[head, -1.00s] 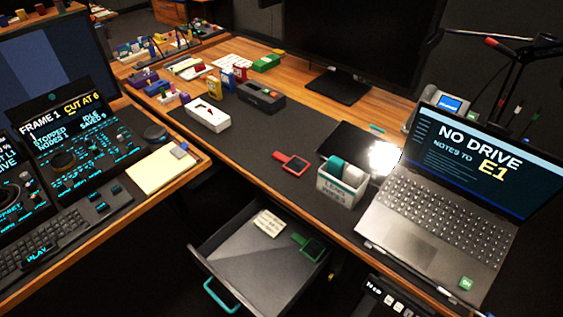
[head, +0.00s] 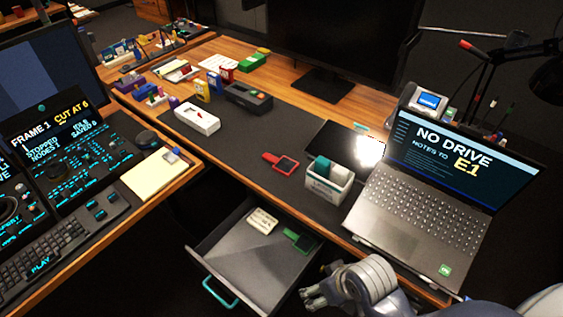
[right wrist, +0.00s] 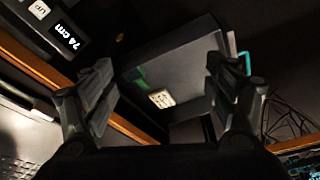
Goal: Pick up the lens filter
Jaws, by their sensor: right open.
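Two flat framed pieces with handles look like lens filters; I cannot tell which one the task means. A red one (head: 282,163) lies on the dark desk mat. A green one (head: 300,240) lies in the open drawer (head: 232,270), beside a pale labelled card (head: 262,220). In the right wrist view the green piece (right wrist: 138,80) and the card (right wrist: 161,98) show between the fingers, farther off. My right gripper (head: 314,295) is open and empty, in front of the drawer's right side. My left gripper is not in view.
A white bin (head: 327,188) with upright pieces stands near the desk edge. A laptop (head: 430,200) sits to the right, a dark tablet (head: 335,140) behind the bin. The drawer's front carries a teal handle (head: 218,292).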

